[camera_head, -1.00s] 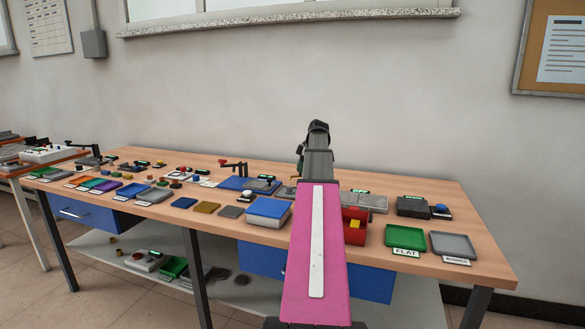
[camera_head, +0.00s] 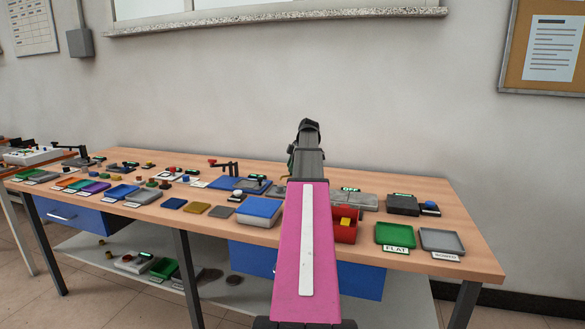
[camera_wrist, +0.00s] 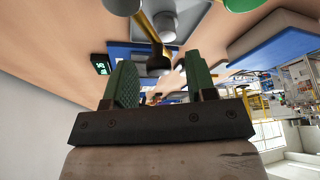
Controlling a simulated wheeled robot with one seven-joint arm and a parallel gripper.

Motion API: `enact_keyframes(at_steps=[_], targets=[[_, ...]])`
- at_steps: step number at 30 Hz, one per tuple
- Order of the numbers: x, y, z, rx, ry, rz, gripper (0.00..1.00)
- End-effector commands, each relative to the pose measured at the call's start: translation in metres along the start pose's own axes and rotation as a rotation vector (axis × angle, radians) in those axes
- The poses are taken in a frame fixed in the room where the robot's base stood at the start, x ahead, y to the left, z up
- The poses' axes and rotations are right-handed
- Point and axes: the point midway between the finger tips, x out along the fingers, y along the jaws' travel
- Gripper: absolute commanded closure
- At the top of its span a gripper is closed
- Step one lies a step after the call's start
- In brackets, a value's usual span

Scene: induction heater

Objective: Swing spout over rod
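My gripper (camera_wrist: 160,78) is open in the wrist view, with two green ridged fingers apart. A brass-coloured bar (camera_wrist: 147,28) with a dark end piece (camera_wrist: 158,62) shows past the fingertips, in line with the gap; it may be the spout. I cannot tell whether the fingers straddle the dark piece, and they do not grip it. A grey cylinder (camera_wrist: 165,27) stands beside the bar. I cannot clearly pick out the rod. In the head view my pink arm reaches over the table and hides most of my gripper and the area behind it.
A blue-topped box (camera_head: 259,208) stands left of my arm and a red box (camera_head: 345,226) right of it. Green (camera_head: 395,237) and grey (camera_head: 442,241) trays sit at the right. A dark arm with a red knob (camera_head: 212,162) stands farther left. A small display (camera_wrist: 101,64) glows green.

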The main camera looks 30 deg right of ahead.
Motion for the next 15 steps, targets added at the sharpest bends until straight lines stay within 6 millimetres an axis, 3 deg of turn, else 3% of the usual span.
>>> enact_keyframes(at_steps=[8,15], targets=[[-0.004,0.001,0.0,0.0,0.001,0.001,0.49],[-0.041,0.002,0.0,0.0,0.0,0.003,0.49]])
